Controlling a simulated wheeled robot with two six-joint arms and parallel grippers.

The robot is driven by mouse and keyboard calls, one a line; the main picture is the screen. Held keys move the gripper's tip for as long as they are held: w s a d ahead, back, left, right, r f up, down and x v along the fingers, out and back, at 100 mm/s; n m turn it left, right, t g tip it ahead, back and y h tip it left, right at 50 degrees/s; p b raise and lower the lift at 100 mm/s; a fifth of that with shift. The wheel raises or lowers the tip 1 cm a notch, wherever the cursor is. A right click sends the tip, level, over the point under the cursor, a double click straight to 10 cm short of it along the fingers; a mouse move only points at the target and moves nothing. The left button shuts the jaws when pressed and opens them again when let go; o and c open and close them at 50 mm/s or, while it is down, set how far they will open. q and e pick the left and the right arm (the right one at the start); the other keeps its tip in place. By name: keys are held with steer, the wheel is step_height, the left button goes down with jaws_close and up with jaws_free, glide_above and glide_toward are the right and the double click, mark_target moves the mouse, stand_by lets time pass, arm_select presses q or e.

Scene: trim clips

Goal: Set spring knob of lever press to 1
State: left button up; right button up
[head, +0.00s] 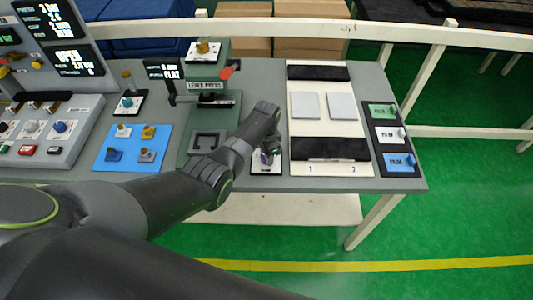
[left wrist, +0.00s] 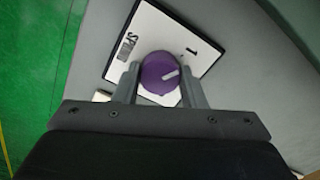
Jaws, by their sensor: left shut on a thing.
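The spring knob (left wrist: 158,75) is a purple round knob with a white pointer line, on a white plate (left wrist: 150,38) marked with a "1" and partly covered lettering. In the left wrist view the pointer is directed up and right, roughly toward the "1". My left gripper (left wrist: 158,85) is shut on the knob, one finger on each side. In the head view my left gripper (head: 266,156) is over the knob plate (head: 267,168) and mostly hides the knob. The lever press (head: 207,85) is green and stands just behind and left of the plate. My right gripper is not in view.
A white panel (head: 326,130) with grey pads and black strips lies right of the knob. Film labels (head: 395,138) sit at the table's right end. A blue mat (head: 133,133) with several clips and a control box (head: 50,130) are on the left.

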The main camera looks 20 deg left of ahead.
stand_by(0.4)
arm_select(q)
steer(key=o, duration=1)
steer(key=shift+r, duration=0.8)
step_height(320, 180, up, 16)
steer(key=shift+f+b, duration=0.1)
steer(key=shift+b, duration=0.55)
